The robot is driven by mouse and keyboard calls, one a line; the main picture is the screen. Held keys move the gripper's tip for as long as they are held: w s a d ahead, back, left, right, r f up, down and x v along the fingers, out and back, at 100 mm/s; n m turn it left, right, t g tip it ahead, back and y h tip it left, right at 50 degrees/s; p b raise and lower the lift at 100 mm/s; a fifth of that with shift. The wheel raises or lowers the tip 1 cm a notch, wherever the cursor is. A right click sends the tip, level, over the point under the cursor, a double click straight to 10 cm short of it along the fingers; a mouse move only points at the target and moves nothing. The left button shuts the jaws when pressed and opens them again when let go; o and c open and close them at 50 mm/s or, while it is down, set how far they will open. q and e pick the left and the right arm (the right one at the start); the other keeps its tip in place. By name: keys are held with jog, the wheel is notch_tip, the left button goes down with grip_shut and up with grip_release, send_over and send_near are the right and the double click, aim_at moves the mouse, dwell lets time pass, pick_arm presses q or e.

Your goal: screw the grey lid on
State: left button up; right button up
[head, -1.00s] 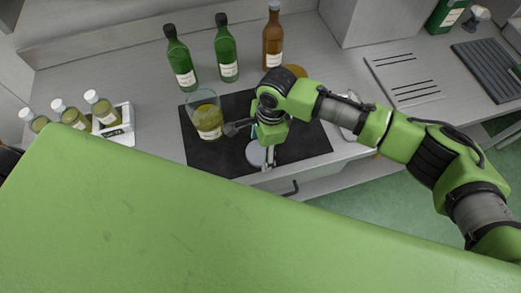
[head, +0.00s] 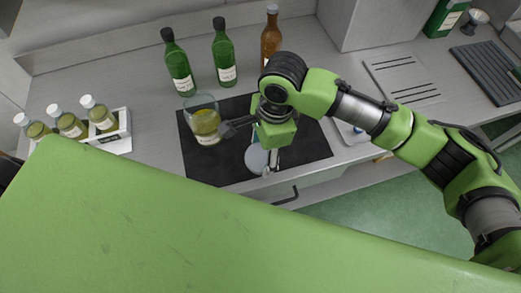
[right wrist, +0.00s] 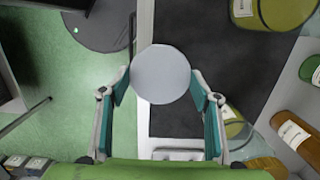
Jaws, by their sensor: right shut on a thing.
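The grey lid (right wrist: 160,74) is a flat round disc held between the fingertips of my right gripper (right wrist: 160,88), which is shut on it. In the head view the lid (head: 257,159) shows below the green wrist, over the front part of the black mat (head: 212,172). The open-topped glass jar (head: 206,124), with yellow-green contents and a pale label, stands on the mat to the left of the lid. The lid is apart from the jar. My left gripper is not in view.
Two green bottles (head: 179,66) and a brown bottle (head: 271,38) stand behind the mat. Several small capped bottles (head: 70,124) stand by a white rack at the left. A slotted board (head: 405,80) lies at the right. The counter's front edge is close to the lid.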

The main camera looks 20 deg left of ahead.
pick_arm(q)
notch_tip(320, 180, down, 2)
jog(key=shift+b, duration=0.75)
pick_arm(e)
jog(key=s+d+r, duration=0.5)
jog(key=s, duration=0.4)
jog(key=shift+s+r, duration=0.15)
jog(key=shift+r, duration=0.25)
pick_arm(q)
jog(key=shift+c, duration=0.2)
pick_arm(e)
jog(key=shift+d, duration=0.1)
pick_arm(q)
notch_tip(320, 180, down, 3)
jog(key=b, duration=0.3)
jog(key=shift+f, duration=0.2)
pick_arm(e)
jog(key=w+d+n, duration=0.5)
jog(key=d, duration=0.6)
jog(key=w+d+n+h, duration=0.1)
jog(key=w+d+n, duration=0.3)
jog(key=d, duration=0.8)
jog(key=shift+w+d+n+g, duration=0.3)
jog(key=shift+w+n, duration=0.1)
jog(key=shift+n, duration=0.7)
jog(key=shift+r, duration=0.1)
